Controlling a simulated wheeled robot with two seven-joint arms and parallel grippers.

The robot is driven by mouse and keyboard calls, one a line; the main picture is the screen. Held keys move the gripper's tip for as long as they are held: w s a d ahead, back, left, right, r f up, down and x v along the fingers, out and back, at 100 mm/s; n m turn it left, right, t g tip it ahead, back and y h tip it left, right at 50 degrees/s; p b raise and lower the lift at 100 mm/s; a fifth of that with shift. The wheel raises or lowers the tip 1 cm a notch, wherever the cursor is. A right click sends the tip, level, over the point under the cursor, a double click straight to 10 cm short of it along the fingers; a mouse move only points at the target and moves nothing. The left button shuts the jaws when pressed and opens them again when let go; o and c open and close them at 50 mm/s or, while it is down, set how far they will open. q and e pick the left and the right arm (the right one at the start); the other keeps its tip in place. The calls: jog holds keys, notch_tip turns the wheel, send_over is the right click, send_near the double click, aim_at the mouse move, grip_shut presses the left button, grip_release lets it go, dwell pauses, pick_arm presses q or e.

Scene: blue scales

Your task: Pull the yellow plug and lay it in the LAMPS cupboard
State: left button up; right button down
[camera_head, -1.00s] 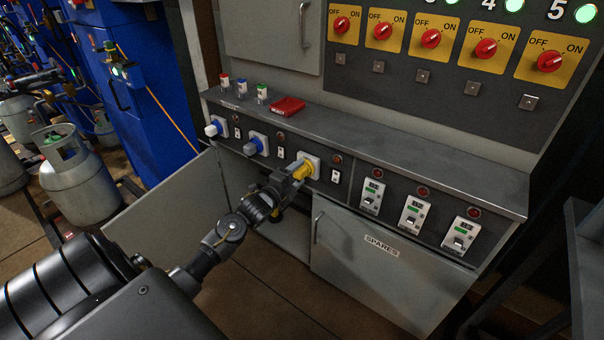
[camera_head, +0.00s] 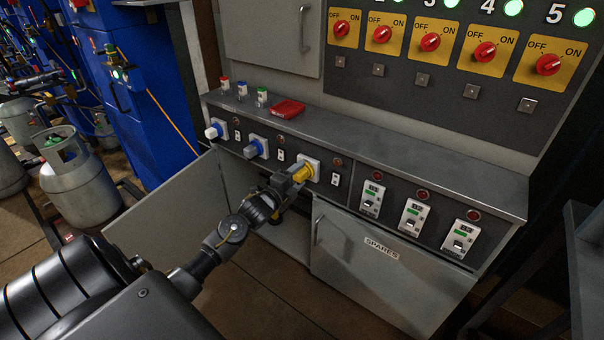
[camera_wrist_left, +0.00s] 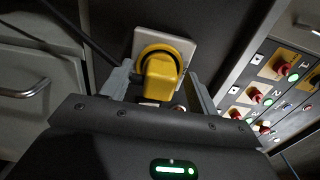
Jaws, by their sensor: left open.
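The yellow plug (camera_head: 301,174) sits in the rightmost of the three round sockets on the panel's front. In the left wrist view the plug (camera_wrist_left: 160,78) is seated against its pale socket plate (camera_wrist_left: 185,45). My left gripper (camera_head: 290,177) is at the plug. Its fingers (camera_wrist_left: 160,88) stand open on either side of the plug; whether they touch it I cannot tell. Left of the SPARES door, a cupboard (camera_head: 240,195) stands open with its door (camera_head: 165,215) swung out to the left; I cannot read a LAMPS label. My right gripper is not in view.
The SPARES door (camera_head: 375,265) is shut. A red object (camera_head: 287,108) and small labelled items lie on the ledge (camera_head: 400,145). Red switches line the upper panel.

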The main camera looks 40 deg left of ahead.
aim_at(296, 179)
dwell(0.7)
pick_arm(q)
grip_shut()
dwell(0.4)
jog(key=shift+s+p, duration=0.1)
jog(key=shift+p, duration=0.2)
jog(key=shift+s+r+p, duration=0.1)
jog(key=shift+s+p, duration=0.35)
jog(key=shift+s, duration=0.3)
jog(key=shift+s+d+p, duration=0.1)
jog(key=shift+s+p, duration=1.05)
jog(key=shift+s, duration=1)
jog(key=shift+f, duration=0.2)
